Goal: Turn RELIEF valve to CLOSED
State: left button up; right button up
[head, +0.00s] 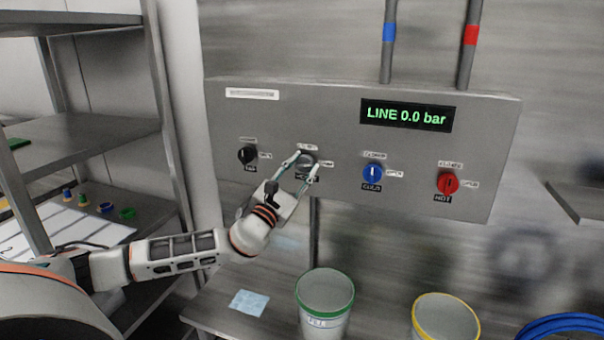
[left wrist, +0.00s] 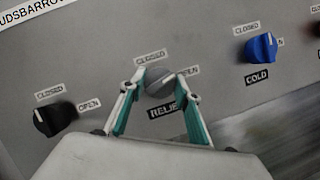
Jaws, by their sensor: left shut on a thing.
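The grey RELIEF valve knob (head: 306,160) is on the upright grey panel, second from the left. It also shows in the left wrist view (left wrist: 160,83), with a CLOSED label above it, an OPEN label to its right and a partly covered RELIEF label below. A pale mark shows on the knob's upper face, but I cannot tell its exact pointing direction. My left gripper (head: 305,166) is shut on this knob, one teal-lined finger on each side, as the left wrist view (left wrist: 160,92) also shows. My right gripper is in neither view.
A black knob (head: 247,155), a blue COLD knob (head: 372,174) and a red HOT knob (head: 447,183) share the panel (head: 330,120). The display (head: 407,115) reads LINE 0.0 bar. Green-rimmed (head: 325,300) and yellow-rimmed (head: 445,320) buckets stand below. A shelf rack (head: 165,120) is left.

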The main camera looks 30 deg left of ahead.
pick_arm(q)
jog(key=n+y, duration=0.1)
jog(key=n, duration=0.1)
jog(key=n+y+b, duration=0.1)
jog(key=n, duration=0.2)
jog(key=shift+d+f+n+y, duration=0.1)
jog(key=shift+n+y, duration=0.2)
jog(key=shift+y, duration=0.1)
jog(key=n+y, duration=0.2)
jog(key=n, duration=0.2)
jog(key=shift+b, duration=0.3)
jog(key=n+y, duration=0.1)
jog(key=n, duration=0.1)
jog(key=n+g+y, duration=0.1)
jog(key=n, duration=0.2)
jog(key=shift+y, duration=0.4)
jog(key=n, duration=0.1)
jog(key=n+g+y+p, duration=0.1)
jog(key=n, duration=0.1)
jog(key=shift+r+n, duration=0.2)
jog(key=shift+n, duration=0.1)
jog(key=shift+n+g+y+p, duration=0.45)
jog(key=shift+n+g+y, duration=0.2)
jog(key=shift+n, duration=0.75)
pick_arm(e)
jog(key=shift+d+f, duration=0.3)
pick_arm(q)
jog(key=shift+n, duration=0.3)
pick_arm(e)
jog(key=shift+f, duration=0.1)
